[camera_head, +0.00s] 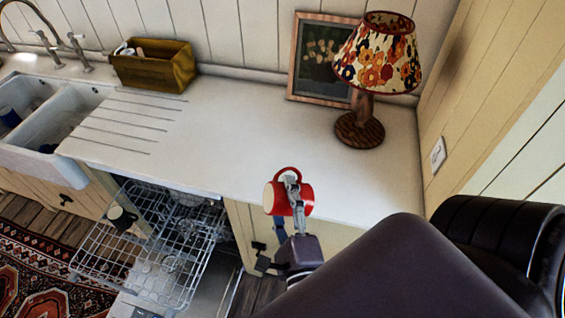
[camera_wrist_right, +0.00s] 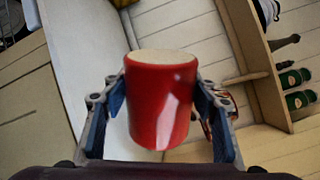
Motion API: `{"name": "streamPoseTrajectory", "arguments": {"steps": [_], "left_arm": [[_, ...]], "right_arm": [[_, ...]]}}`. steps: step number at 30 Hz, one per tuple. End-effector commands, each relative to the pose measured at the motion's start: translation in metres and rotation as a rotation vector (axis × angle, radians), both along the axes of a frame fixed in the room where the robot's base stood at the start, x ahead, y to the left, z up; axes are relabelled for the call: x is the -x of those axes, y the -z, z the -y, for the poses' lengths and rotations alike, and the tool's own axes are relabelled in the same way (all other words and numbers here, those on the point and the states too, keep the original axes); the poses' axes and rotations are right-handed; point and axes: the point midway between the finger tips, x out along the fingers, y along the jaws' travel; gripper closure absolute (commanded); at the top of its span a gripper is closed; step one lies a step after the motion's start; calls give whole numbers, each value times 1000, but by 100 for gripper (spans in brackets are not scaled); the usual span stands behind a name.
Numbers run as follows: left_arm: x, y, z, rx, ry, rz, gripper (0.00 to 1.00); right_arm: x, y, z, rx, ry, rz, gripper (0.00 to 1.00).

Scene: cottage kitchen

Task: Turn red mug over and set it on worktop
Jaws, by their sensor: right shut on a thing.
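The red mug (camera_head: 305,200) is on its side in the head view, with its handle pointing up and a pale end facing left. My right gripper (camera_head: 290,182) is shut on it and holds it at the front edge of the worktop (camera_head: 245,130); I cannot tell whether the mug touches the surface. In the right wrist view the mug (camera_wrist_right: 160,108) sits between the two blue-padded fingers. Its pale end faces away from the wrist; whether that is the base or the opening is unclear. My left gripper is not in view.
A lamp (camera_head: 360,128) with a flowered shade and a framed picture (camera_head: 308,60) stand at the back right. A wooden box (camera_head: 155,72) stands near the sink (camera_head: 75,98). An open dishwasher rack (camera_head: 150,265) is below, front left. The middle worktop is clear.

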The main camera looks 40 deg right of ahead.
Motion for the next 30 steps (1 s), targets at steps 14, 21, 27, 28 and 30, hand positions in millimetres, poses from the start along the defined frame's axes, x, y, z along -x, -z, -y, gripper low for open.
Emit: {"name": "streamPoseTrajectory", "arguments": {"steps": [14, 21, 27, 28, 30], "left_arm": [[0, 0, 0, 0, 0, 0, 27], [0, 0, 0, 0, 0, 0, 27], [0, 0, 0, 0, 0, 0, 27], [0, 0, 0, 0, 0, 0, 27], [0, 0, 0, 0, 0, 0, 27]], "right_arm": [[1, 1, -4, 101, 29, -65, 80], [2, 1, -4, 459, 31, -226, 80], [2, 1, -5, 559, 28, -269, 80], [2, 1, -5, 558, 28, -268, 80], [2, 1, -5, 557, 28, -268, 80]]}}
